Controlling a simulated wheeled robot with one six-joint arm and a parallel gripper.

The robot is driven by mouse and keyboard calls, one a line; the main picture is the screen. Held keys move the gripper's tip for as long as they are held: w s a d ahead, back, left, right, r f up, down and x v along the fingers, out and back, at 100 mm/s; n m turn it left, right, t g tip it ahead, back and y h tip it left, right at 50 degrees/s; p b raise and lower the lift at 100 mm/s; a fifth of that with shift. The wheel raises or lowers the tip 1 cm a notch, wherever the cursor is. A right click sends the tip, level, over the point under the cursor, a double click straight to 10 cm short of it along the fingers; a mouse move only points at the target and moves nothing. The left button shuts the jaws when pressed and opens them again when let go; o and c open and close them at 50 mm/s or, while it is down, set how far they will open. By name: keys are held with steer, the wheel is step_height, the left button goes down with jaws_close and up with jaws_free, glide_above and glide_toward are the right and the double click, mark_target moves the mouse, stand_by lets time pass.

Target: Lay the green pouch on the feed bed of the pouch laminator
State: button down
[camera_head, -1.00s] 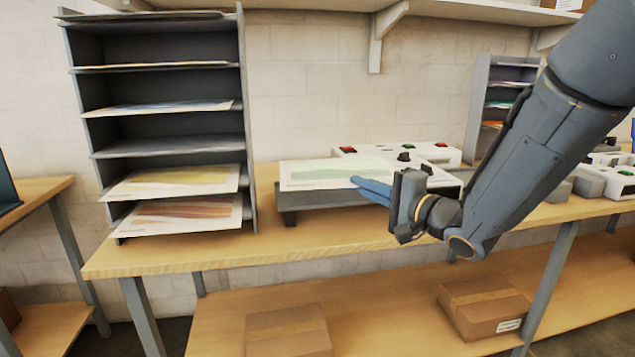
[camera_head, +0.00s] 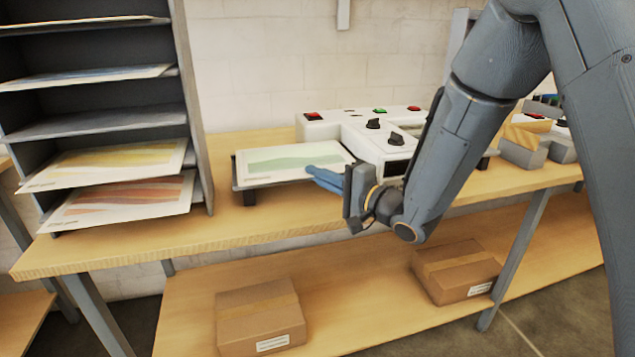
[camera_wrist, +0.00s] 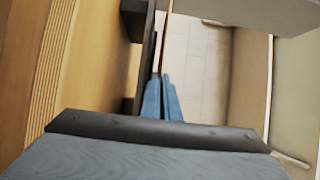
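The green pouch (camera_head: 290,161), a white sheet with a green wavy band, lies flat over the feed bed (camera_head: 249,197) of the pouch laminator (camera_head: 376,131). My gripper (camera_head: 325,180) is at the pouch's front right edge, its blue fingers almost together on it. In the wrist view the fingers (camera_wrist: 161,98) point away with the pouch's thin edge (camera_wrist: 167,45) running out between them. The dark bed (camera_wrist: 138,22) shows close beside that edge. I cannot tell whether the pouch touches the bed. The bed's top is mostly hidden under the pouch.
A grey shelf rack (camera_head: 187,95) with several sheets, yellow and red ones lowest, stands left of the laminator. The bench front (camera_head: 230,232) is clear. Cardboard boxes (camera_head: 262,318) sit on the lower shelf. More equipment (camera_head: 530,140) stands at the right.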

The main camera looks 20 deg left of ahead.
steer(key=shift+f, duration=1.1)
steer(key=shift+f, duration=0.15)
steer(key=c, duration=2)
jaws_free()
